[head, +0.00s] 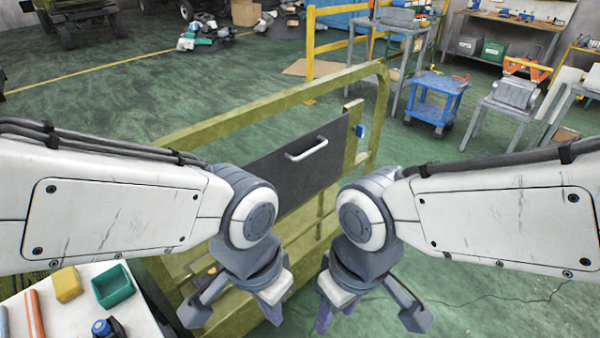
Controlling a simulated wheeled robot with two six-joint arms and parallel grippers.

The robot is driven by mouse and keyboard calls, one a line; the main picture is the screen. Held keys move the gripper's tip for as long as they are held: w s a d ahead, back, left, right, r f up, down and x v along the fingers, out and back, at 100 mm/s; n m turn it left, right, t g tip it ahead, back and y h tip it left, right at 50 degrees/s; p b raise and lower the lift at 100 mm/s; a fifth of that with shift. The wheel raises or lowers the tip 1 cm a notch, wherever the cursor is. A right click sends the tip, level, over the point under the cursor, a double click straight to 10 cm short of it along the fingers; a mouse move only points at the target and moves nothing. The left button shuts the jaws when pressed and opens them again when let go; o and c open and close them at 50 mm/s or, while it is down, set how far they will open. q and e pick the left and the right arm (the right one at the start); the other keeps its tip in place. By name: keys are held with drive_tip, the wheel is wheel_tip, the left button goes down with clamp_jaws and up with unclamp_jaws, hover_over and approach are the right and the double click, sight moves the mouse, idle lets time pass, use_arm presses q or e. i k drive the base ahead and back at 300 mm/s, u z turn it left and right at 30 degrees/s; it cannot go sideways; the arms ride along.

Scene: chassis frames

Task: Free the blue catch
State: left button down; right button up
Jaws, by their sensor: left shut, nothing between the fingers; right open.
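The blue catch (361,130) is a small blue piece on the olive-green frame, just right of the dark grey panel (270,165). The panel is set in the frame and carries a pale bar handle (306,149). My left gripper (272,312) is shut and empty, low in the picture in front of the frame. My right gripper (325,316) is open and empty, low and right of it. Both point down, well below the catch and apart from it. The catch is small in view, so its exact position is hard to tell.
The olive frame's top rail (250,106) runs behind both arms. A blue cart (436,98) stands behind at right.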

sight(359, 129)
drive_tip(key=z, duration=0.5)
drive_tip(key=i, duration=0.8)
drive_tip(key=u, duration=0.2)
